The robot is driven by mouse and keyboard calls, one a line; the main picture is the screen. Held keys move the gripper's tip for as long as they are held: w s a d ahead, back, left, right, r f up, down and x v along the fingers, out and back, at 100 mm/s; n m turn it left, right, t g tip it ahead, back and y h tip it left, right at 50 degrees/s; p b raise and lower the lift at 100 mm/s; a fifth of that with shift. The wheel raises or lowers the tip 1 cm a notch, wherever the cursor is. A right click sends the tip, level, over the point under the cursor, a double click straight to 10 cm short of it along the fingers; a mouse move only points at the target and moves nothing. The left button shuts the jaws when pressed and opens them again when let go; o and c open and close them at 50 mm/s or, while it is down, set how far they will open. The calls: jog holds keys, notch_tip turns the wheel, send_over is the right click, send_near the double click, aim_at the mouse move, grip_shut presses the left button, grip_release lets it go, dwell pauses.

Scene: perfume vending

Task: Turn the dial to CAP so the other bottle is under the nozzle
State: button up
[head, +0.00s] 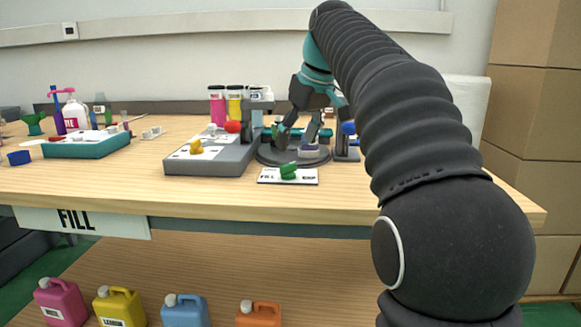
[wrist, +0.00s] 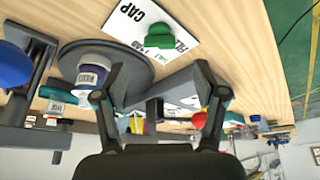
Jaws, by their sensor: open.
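The green dial (head: 288,171) sits on a white plate (head: 308,178) with FILL at its left and another word at its right. The wrist view shows the dial (wrist: 159,36) beyond my fingertips, with CAP and FILL on the tilted plate (wrist: 125,22). I cannot tell which word it points to. A labelled bottle (head: 309,150) stands on the dark round turntable (head: 270,158); the bottle (wrist: 92,77) shows a blue band in the wrist view. My gripper (head: 300,135) is open above the turntable, apart from the dial. The second bottle is not clear.
Left of the turntable is a grey station (head: 210,160) with a yellow knob (head: 196,146) and a red ball (head: 232,127). A post with a blue ball (head: 348,128) stands at the right. Bare table (head: 120,180) lies in front and left.

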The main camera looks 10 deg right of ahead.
aim_at(288, 164)
jog(key=shift+b+x, duration=0.6)
jog(key=shift+x, duration=2.6)
jog(key=c, duration=1.1)
